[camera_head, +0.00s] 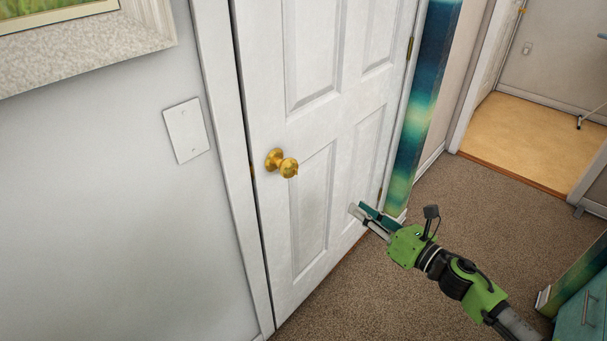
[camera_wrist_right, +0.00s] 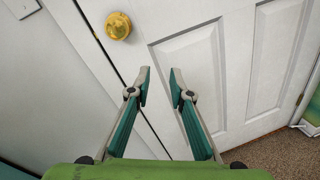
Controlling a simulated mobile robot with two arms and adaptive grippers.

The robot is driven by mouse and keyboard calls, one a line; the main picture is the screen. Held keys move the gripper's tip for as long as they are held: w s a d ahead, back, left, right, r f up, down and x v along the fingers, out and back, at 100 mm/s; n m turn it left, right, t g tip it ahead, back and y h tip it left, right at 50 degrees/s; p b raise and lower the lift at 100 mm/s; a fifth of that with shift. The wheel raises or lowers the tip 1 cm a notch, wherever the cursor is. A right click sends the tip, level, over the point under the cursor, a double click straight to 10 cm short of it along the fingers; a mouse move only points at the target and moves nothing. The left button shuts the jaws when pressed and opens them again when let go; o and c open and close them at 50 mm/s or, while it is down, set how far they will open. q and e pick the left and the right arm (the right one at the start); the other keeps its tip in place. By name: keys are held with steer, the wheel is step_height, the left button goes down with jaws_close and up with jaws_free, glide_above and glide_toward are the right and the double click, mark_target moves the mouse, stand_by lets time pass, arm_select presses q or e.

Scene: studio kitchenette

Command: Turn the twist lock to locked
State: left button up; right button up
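A brass knob (camera_head: 282,163) with a small raised piece on its face sits on the left side of the white panelled door (camera_head: 275,240). The raised piece is too small to tell which way it is turned. My right gripper (camera_head: 359,209) is in front of the door, below and to the right of the knob, apart from it. In the right wrist view the knob (camera_wrist_right: 118,26) is at the upper left, beyond the fingertips. The right fingers (camera_wrist_right: 160,78) are spread with nothing between them. My left gripper is not in either view.
A white wall plate (camera_head: 186,130) is on the wall left of the door. A picture frame (camera_head: 85,45) hangs at the upper left. A teal cabinet (camera_head: 582,305) stands at the lower right. Brown carpet (camera_head: 445,205) lies open to the right of the door.

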steer(key=s+a+r+n+g+y, duration=0.2)
steer(key=s+a+r+n+y, duration=0.15)
steer(key=r+n, duration=0.35)
steer(key=p, duration=0.3)
glide_toward(297, 172)
steer(key=shift+h, duration=0.35)
steer(key=x, duration=0.8)
steer(key=shift+a+r, duration=0.1)
steer(key=shift+r, duration=0.1)
jaws_close()
